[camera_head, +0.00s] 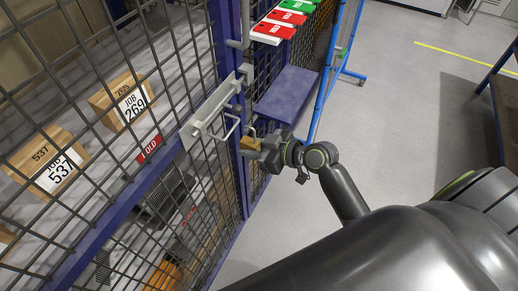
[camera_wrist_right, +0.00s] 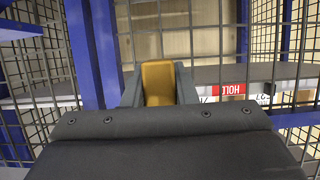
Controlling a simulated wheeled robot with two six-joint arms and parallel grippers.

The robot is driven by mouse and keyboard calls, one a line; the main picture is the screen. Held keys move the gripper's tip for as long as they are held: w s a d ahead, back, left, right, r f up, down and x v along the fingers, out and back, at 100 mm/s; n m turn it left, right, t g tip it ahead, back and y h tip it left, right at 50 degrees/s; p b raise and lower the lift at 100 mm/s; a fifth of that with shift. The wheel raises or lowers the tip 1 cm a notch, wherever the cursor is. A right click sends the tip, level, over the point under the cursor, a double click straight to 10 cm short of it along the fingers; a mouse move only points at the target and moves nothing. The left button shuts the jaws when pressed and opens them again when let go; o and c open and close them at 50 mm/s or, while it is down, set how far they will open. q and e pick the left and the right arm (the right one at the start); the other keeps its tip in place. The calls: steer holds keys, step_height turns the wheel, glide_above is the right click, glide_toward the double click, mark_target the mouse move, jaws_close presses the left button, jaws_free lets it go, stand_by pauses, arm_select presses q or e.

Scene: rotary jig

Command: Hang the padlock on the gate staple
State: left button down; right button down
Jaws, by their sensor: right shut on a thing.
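My right gripper (camera_head: 254,146) is shut on the brass-coloured padlock (camera_head: 248,143), just right of the gate's latch area. The right wrist view shows the padlock body (camera_wrist_right: 158,83) between the two fingers (camera_wrist_right: 160,88). I cannot make out its shackle in either view. A pale metal latch plate (camera_head: 208,108) with a handle loop (camera_head: 226,131) is on the mesh gate, left of the padlock. The gate staple is too small to pick out for sure, and I cannot tell whether the padlock touches it. My left gripper is not in view.
A blue post (camera_head: 228,60) stands at the gate's edge. Behind the mesh, cardboard boxes (camera_head: 124,101) sit on a shelf with a red HOLD label (camera_head: 149,148). A blue shelf (camera_head: 287,94) and red and green tags (camera_head: 273,31) are beyond. The floor at right is open.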

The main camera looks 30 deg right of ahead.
steer(key=shift+w+a, duration=0.5)
steer(key=shift+w, duration=0.1)
steer(key=shift+f+b+x, duration=0.15)
steer(key=shift+b+x, duration=0.35)
steer(key=shift+x, duration=0.55)
steer(key=shift+f+b+x, duration=0.2)
steer(key=shift+b+x, duration=0.3)
steer(key=shift+x, duration=0.5)
steer(key=shift+s, duration=0.1)
steer(key=c, duration=1.1)
jaws_free()
steer(key=shift+s+d, duration=0.1)
steer(key=shift+d, duration=0.05)
